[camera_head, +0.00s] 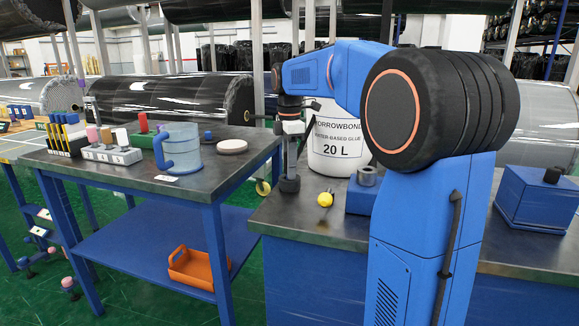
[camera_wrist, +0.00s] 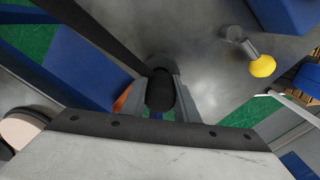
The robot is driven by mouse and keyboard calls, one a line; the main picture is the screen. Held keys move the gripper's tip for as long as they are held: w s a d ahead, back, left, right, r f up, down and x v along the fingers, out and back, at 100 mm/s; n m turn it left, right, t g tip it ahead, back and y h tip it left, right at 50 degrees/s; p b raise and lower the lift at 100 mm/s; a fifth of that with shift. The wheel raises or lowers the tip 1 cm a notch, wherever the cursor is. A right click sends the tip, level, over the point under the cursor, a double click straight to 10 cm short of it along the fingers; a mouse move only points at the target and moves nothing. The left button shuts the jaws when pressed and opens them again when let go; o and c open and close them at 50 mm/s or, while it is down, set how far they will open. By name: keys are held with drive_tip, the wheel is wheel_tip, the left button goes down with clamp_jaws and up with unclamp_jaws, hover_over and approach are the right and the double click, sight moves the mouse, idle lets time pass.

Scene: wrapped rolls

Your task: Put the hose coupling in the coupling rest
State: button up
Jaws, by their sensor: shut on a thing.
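My gripper (camera_head: 291,168) points down near the back left of the right-hand bench. It is shut on a dark cylindrical piece, which I take to be the hose coupling (camera_head: 290,185). In the wrist view the dark coupling (camera_wrist: 160,94) sits upright between the two grey fingers. A blue block with a grey metal ring on top, which looks like the coupling rest (camera_head: 361,194), stands on the bench to the right of my gripper. Part of it is hidden behind my arm. A blue corner at the top right of the wrist view (camera_wrist: 285,14) looks like the same block.
A yellow-headed metal piece (camera_head: 325,199) lies between my gripper and the blue block. A white glue bucket (camera_head: 334,150) stands behind. A blue box with a black knob (camera_head: 540,198) is at right. The left table (camera_head: 130,178) holds a blue jug (camera_head: 180,150); a floor gap separates the tables.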

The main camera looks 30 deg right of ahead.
drive_tip(key=o, duration=1.2)
drive_tip(key=shift+c, duration=0.2)
wheel_tip(320, 180, up, 12)
drive_tip(key=shift+r, duration=0.15)
